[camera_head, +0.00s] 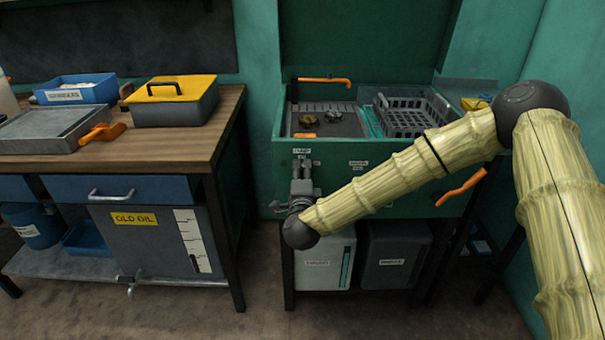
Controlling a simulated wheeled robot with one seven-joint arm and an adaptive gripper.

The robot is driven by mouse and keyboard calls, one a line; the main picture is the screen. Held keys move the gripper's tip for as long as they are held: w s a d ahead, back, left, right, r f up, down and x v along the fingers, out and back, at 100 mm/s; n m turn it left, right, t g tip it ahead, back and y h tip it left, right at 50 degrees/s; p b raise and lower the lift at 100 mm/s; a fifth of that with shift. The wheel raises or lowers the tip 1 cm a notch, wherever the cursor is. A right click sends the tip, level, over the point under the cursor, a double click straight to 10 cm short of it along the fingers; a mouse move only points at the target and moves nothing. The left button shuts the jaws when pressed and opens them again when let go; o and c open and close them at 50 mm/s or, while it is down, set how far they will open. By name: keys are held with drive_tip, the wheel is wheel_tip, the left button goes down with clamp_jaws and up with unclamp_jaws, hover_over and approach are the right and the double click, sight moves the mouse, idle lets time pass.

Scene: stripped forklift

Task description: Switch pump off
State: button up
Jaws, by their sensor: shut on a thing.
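The green wash cabinet (400,178) stands at the centre. A small white label (301,151), which seems to read "PUMP", is on its front panel at the left. My gripper (302,165) points up against the panel just below this label. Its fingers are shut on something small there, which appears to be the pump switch. The fingers hide the switch, so its position cannot be told.
An orange lever (461,188) sticks out at the panel's right. A grey basket (412,115) and an orange-handled spout (322,80) are in the basin. Two bins (325,261) (392,255) stand below. A wooden bench (60,158) with trays and a yellow-lidded box (172,105) is left.

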drive_tip(key=o, duration=1)
drive_tip(key=s, duration=1.2)
